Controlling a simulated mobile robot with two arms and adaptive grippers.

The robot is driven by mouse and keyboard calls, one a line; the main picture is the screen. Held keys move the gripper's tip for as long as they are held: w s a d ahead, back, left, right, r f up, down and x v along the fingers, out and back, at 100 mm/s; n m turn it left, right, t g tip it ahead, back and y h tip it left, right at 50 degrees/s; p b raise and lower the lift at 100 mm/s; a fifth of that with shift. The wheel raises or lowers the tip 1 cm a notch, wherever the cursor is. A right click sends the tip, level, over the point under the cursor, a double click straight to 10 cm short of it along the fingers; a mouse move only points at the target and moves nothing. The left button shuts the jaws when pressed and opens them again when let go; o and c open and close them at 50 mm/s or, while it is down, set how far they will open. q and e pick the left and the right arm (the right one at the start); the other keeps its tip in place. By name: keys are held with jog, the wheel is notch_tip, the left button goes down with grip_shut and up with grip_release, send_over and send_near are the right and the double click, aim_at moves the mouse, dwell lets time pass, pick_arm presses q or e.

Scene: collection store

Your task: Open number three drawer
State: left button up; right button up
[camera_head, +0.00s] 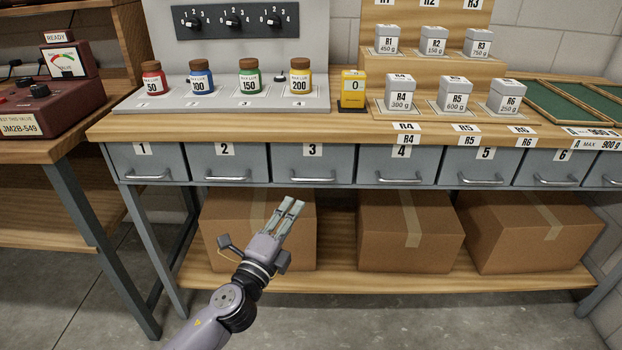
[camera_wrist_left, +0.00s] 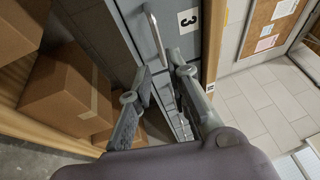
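The number three drawer (camera_head: 335,163) is a grey front labelled 3 under the wooden bench top, shut flush with the drawers beside it. Its bar handle (camera_head: 313,180) runs along the lower part of the front. In the left wrist view the handle (camera_wrist_left: 156,38) and the label 3 (camera_wrist_left: 187,20) show just beyond the fingertips. My left gripper (camera_head: 293,203) is below and in front of the handle, fingers pointing up toward the drawer. Its fingers (camera_wrist_left: 159,63) are apart with nothing between them; they do not appear to touch the handle. My right gripper is not in view.
Shut drawers 2 (camera_head: 225,164) and 4 (camera_head: 396,166) flank it. Cardboard boxes (camera_head: 410,235) stand on the lower shelf (camera_head: 400,283) behind my left gripper. Coloured jars (camera_head: 250,80) and labelled weights (camera_head: 400,95) stand on the bench top (camera_head: 250,126). The space before the drawer fronts is free.

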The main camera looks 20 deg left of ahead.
aim_at(312, 180)
pick_arm(q)
jog(key=x, duration=0.5)
jog(key=shift+w+r, duration=0.1)
jog(key=x, duration=0.5)
jog(key=shift+w, duration=0.4)
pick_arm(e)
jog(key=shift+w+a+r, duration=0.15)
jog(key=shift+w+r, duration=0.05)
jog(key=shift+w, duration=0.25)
pick_arm(q)
jog(key=shift+c, duration=0.4)
grip_shut()
